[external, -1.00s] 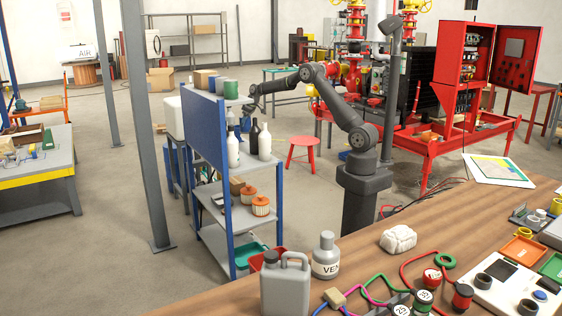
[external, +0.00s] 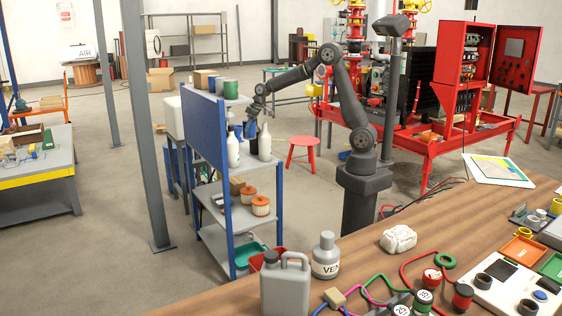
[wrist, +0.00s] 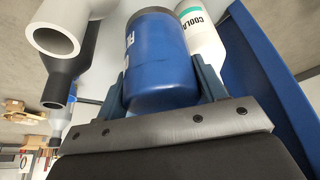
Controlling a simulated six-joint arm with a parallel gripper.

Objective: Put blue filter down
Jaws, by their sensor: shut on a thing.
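The blue filter (wrist: 155,65) is a blue cylinder with pale lettering in the wrist view. My gripper (wrist: 160,88) is shut on it, with one finger on each side. In the external view my gripper (external: 256,112) is among the bottles at the top of the blue-framed rack, and the blue filter (external: 250,130) shows small below it. The filter's far end is hidden, and I cannot tell whether it touches the shelf.
A white bottle (external: 233,151) and a grey bottle (external: 265,146) stand close by on the rack. A coolant bottle (wrist: 202,32) is right beside the filter in the wrist view. The rack's blue panel (external: 205,128) stands at the left. Orange-topped filters (external: 260,206) sit on the shelf below.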

